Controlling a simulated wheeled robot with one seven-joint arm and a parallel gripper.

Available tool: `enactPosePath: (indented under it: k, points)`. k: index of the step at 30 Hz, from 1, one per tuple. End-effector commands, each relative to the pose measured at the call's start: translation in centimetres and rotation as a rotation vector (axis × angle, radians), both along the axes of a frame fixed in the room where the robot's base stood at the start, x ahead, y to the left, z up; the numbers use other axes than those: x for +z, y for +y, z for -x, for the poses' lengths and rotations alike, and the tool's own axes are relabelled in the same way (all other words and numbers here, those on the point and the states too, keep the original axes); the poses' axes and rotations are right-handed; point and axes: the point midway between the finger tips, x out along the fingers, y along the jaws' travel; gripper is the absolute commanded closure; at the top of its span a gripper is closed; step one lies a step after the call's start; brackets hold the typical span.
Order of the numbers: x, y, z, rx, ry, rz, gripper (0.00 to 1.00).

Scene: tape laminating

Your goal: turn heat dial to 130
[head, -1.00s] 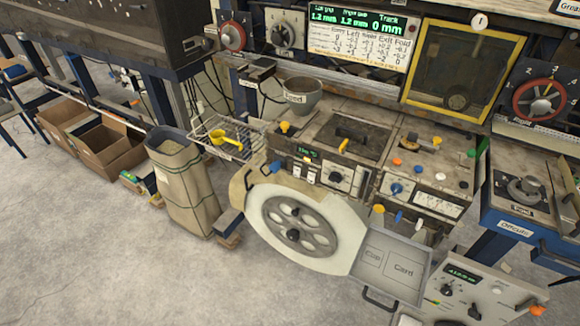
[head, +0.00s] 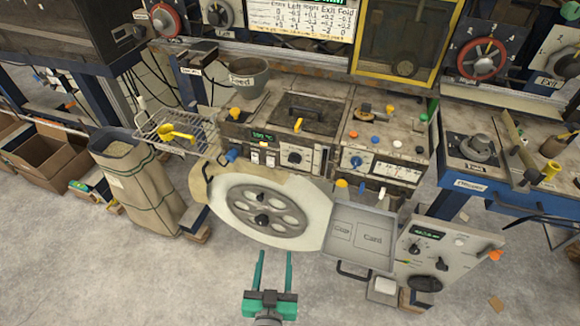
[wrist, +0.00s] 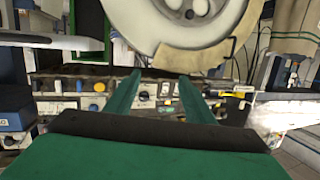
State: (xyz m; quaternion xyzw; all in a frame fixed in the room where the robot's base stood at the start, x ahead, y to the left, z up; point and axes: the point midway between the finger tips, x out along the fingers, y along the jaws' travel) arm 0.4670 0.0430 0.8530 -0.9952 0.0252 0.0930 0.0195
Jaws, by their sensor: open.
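A black dial (head: 295,157) sits on a pale plate on the machine's front panel, right of a small green display (head: 263,136) and two white switches. I take it for the heat dial; its marks are too small to read. The wrist view, which looks upside down, shows what appears to be the same dial (wrist: 147,97) between my fingers, beyond their tips. My gripper (head: 274,255) has teal fingers, open and empty, low in the head view in front of the large wheel. Its fingertips also show in the wrist view (wrist: 161,77), apart from the panel.
A large pale wheel (head: 235,190) sticks out below the panel. A grey tray (head: 365,232) and a tilted control panel (head: 450,255) stand to its right. A wire basket (head: 195,128) and a sack (head: 135,180) are on the left. The floor in front is clear.

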Motion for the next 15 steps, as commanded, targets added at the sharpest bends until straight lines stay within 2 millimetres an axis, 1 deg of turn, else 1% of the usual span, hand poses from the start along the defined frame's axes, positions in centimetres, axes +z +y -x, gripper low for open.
enactPosePath:
  k: [1,3,5,6,10,12,15]
  points:
    - [1.2,0.0,-2.0,-0.023,-0.022,-0.004,0.51]
    - [2.5,-0.2,-4.3,-0.062,-0.046,-0.012,0.51]
    - [3.9,-0.3,-6.2,-0.097,-0.068,-0.023,0.51]
    - [4.9,-0.4,-7.3,-0.12,-0.084,-0.03,0.51]
    - [8.0,-0.6,-10.4,-0.19,-0.136,-0.057,0.51]
    - [9.6,-0.7,-11.5,-0.223,-0.162,-0.073,0.51]
    - [11.1,-0.8,-12.6,-0.257,-0.188,-0.089,0.51]
